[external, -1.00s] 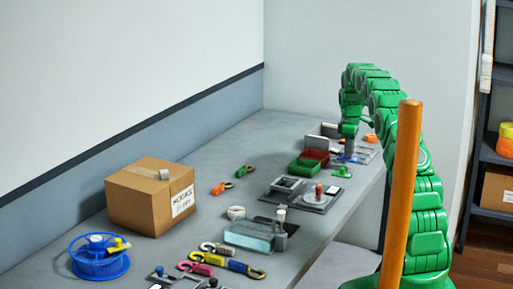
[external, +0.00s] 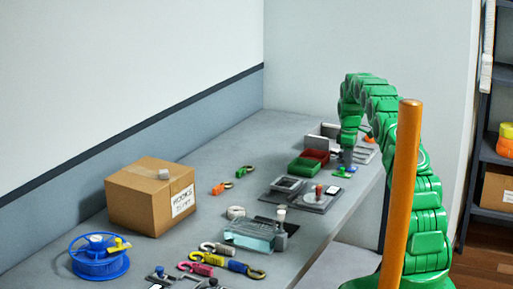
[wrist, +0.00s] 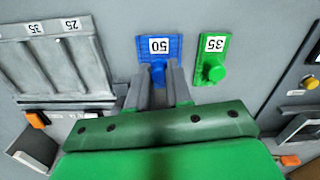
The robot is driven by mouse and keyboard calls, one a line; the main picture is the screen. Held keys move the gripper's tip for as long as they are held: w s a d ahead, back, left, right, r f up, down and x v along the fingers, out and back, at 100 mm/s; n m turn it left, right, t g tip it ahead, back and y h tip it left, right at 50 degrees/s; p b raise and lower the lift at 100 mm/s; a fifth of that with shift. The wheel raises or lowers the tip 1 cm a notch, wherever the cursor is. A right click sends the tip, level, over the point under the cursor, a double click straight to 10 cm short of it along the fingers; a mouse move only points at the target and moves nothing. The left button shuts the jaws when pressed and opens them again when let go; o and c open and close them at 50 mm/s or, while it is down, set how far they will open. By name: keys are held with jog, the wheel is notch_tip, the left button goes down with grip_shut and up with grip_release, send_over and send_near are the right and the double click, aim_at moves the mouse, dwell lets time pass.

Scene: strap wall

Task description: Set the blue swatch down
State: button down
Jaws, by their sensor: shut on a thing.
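The blue swatch (wrist: 160,57) carries a white label reading 50. In the wrist view my gripper (wrist: 159,80) is shut on its blue knob. A green swatch (wrist: 212,72) labelled 35, with a round green knob, lies just to the right, with a narrow gap between the two. In the external view my gripper (external: 346,160) points down, low over the far part of the grey bench. The swatch is small and partly hidden there. I cannot tell whether it touches the bench.
A grey slotted rack (wrist: 45,70) labelled 35 and 25 is left of the blue swatch. A red bin (external: 317,155) and a green bin (external: 303,168) stand beside my gripper. Grey fixtures sit nearer on the bench. A cardboard box (external: 150,205) stands near the wall.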

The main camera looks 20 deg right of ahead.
jog(key=shift+f, duration=0.15)
jog(key=c, duration=1)
grip_release()
jog(key=shift+c, duration=0.2)
notch_tip(320, 180, up, 12)
jog(key=shift+r, duration=0.2)
